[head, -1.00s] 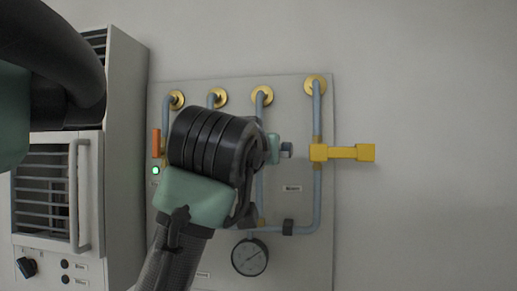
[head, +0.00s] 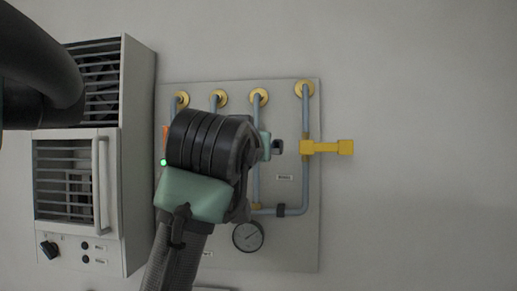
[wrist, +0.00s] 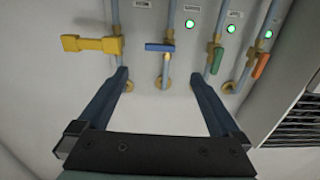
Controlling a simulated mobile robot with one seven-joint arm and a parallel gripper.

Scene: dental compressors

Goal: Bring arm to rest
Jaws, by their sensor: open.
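My gripper (wrist: 161,80) is open and empty in the wrist view, its two dark blue fingers pointing at the panel's pipes. The blue valve handle (wrist: 160,47) shows beyond the gap between them, and I see no contact. In the head view my arm's dark, ribbed wrist and green link cover the middle of the panel, and the fingers are mostly hidden. The yellow valve handle (head: 327,147) sticks out sideways to the right of my wrist; it also shows in the wrist view (wrist: 92,44).
The grey wall panel (head: 300,245) carries pipes and a round gauge (head: 248,236). A green handle (wrist: 217,60) and an orange handle (wrist: 261,66) sit to the right in the wrist view. A vented cabinet (head: 140,160) stands left of the panel. The wall at right is bare.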

